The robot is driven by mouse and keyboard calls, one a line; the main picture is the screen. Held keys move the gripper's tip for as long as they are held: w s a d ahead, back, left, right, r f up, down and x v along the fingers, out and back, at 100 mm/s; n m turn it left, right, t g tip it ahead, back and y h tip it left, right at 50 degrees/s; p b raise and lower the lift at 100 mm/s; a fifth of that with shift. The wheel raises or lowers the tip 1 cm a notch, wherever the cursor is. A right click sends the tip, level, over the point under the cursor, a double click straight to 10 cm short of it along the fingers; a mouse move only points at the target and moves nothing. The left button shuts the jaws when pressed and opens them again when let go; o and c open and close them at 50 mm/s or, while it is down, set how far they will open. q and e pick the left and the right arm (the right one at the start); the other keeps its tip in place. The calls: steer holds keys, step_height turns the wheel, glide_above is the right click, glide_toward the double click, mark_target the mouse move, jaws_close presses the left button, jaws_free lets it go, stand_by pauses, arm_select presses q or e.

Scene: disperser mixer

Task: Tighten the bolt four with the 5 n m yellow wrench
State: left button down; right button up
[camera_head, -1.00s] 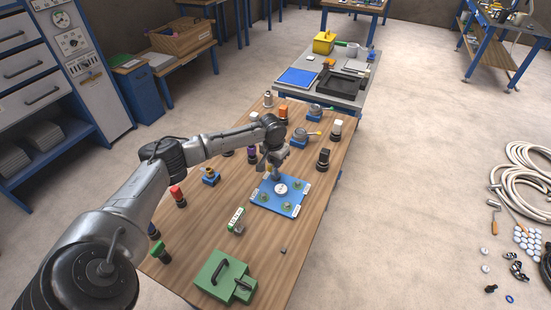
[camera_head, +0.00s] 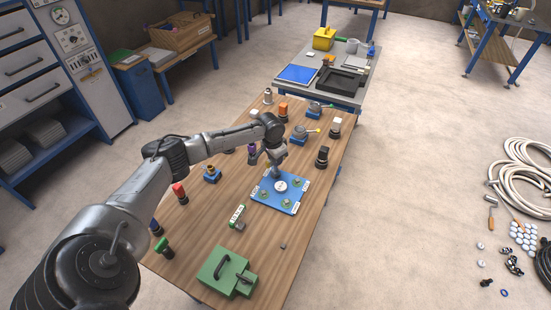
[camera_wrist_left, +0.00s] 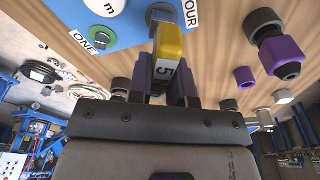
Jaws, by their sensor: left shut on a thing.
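My left gripper (camera_wrist_left: 167,80) is shut on the yellow wrench (camera_wrist_left: 168,45), whose label reads 5 in the left wrist view. The wrench tip points at a grey bolt head (camera_wrist_left: 160,15) on the blue plate (camera_wrist_left: 118,35), beside the label FOUR (camera_wrist_left: 192,14). I cannot tell whether the wrench is seated on it. A label ONE (camera_wrist_left: 101,38) lies at another corner. In the head view my left gripper (camera_head: 277,171) is over the far edge of the blue plate (camera_head: 262,203), hiding that bolt. My right gripper is out of view.
Purple-capped parts (camera_wrist_left: 278,50) stand close beside the gripper in the wrist view. A green box (camera_head: 222,272) and a small green-and-white block (camera_head: 237,215) are on the near table. Several coloured knobs and blue valve units surround the plate. A second table (camera_head: 313,90) adjoins at the back.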

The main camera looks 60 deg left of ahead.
arm_select(q)
steer(key=shift+m+p, duration=0.4)
steer(key=shift+m, duration=0.2)
steer(key=shift+m+p, duration=0.3)
steer(key=shift+m, duration=0.8)
steer(key=shift+m+h, duration=0.4)
steer(key=shift+m, duration=0.8)
steer(key=shift+f, duration=0.1)
steer(key=m, duration=0.3)
steer(key=shift+m+g+h, duration=0.3)
steer(key=shift+m, duration=1.1)
